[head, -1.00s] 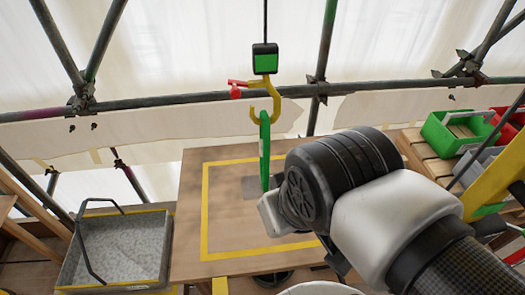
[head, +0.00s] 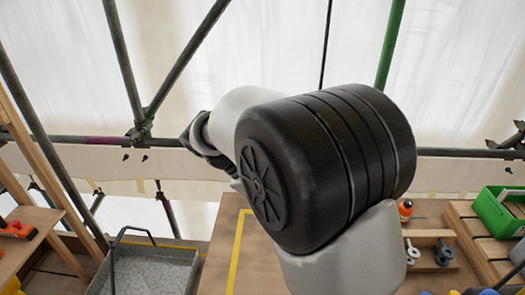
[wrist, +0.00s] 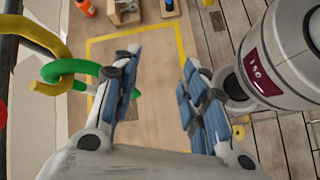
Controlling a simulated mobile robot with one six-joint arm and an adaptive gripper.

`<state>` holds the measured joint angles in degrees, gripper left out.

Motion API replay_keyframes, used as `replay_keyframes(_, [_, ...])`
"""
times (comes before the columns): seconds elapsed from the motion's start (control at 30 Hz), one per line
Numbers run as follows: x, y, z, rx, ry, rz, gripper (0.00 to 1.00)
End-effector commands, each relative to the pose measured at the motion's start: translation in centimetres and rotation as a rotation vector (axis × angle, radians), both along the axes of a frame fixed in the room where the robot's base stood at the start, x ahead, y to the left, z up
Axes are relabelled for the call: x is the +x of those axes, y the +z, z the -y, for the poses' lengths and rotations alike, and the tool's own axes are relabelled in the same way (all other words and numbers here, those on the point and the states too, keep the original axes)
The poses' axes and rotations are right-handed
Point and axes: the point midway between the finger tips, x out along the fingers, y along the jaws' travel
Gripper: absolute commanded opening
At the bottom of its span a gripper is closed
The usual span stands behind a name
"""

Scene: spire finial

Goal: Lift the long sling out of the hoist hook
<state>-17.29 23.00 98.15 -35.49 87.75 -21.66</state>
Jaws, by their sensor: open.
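In the wrist view, the yellow hoist hook (wrist: 36,38) is at the upper left. The green long sling (wrist: 62,70) loops through it and runs right, partly hidden behind my left finger. My gripper (wrist: 160,62) is open, with its two blue-padded fingers apart and nothing visible held between them. The sling is at the left finger's outer side in this view; I cannot tell whether they touch. In the head view, my arm hides the hook and the sling.
Below the gripper is a wooden board with a yellow outline (wrist: 150,32). In the head view, a grey tray (head: 150,270) stands at lower left, and a green bin (head: 497,212) and an orange bottle (head: 405,210) are at right. Scaffold tubes (head: 90,140) cross behind.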

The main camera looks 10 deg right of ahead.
Motion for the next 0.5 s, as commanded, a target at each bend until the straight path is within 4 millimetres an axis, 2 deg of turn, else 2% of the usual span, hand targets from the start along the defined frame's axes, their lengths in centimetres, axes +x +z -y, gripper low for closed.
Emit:
replay_keyframes(0.03, [1.5, -1.1, -0.6, -0.057, 0.042, -0.060, 0.40])
replay_keyframes(0.2, [5.7, -4.3, -2.6, -0.252, 0.165, -0.231, 0.40])
replay_keyframes(0.33, [8.0, -7.3, -4.6, -0.406, 0.245, -0.349, 0.40])
replay_keyframes(0.5, [9.5, -11.0, -7.1, -0.583, 0.318, -0.464, 0.40])
